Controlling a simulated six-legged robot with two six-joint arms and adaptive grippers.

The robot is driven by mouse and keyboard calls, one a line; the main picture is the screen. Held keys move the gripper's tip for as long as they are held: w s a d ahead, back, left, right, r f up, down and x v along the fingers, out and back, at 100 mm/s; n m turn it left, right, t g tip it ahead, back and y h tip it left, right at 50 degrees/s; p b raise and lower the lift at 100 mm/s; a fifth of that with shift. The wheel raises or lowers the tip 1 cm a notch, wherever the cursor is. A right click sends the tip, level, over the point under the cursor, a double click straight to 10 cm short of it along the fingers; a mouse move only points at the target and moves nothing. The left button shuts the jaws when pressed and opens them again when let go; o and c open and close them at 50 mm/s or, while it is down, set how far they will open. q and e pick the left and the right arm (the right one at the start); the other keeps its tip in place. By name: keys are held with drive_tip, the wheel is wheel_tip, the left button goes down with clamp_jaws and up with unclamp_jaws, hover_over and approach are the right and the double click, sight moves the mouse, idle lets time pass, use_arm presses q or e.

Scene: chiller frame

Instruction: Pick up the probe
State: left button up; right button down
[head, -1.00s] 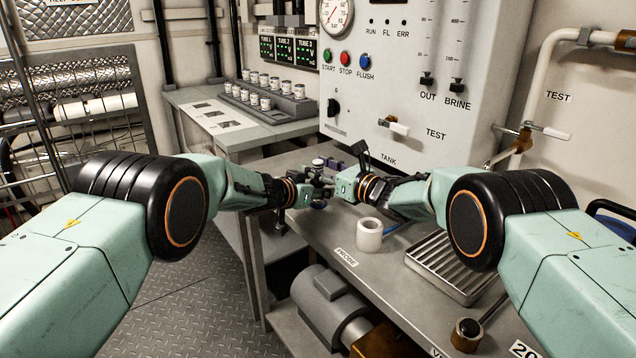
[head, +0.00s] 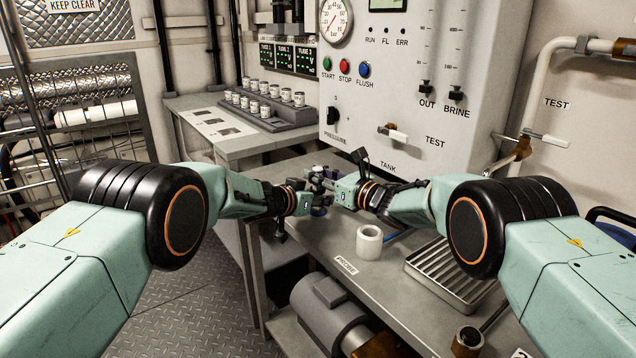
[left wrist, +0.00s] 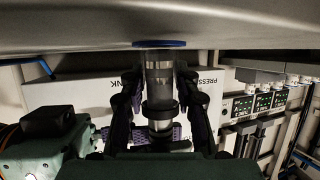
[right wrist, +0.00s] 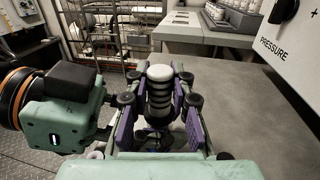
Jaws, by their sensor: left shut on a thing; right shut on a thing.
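The probe is a slim upright cylinder with a dark ribbed upper part and a pale cap, clearest in the right wrist view (right wrist: 160,85). In the left wrist view its grey metallic body (left wrist: 159,75) ends in a blue disc close to the bench surface; whether it touches is unclear. My left gripper (head: 312,197) is shut around the lower part of the probe. My right gripper (head: 330,182) is shut around its upper part from the right. In the head view the fingers hide most of the probe.
A white cup (head: 369,242) stands on the bench (head: 320,243) near a PROBE label (head: 346,265). A ribbed metal tray (head: 450,270) lies to the right. The control panel (head: 440,110) rises behind. A rack of small jars (head: 268,108) stands on the back-left counter.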

wheel_tip(320, 180, up, 16)
idle(1.0)
use_arm(q)
drive_tip(key=o, duration=1.2)
drive_tip(key=shift+c, duration=0.2)
drive_tip(key=shift+s+a, duration=0.1)
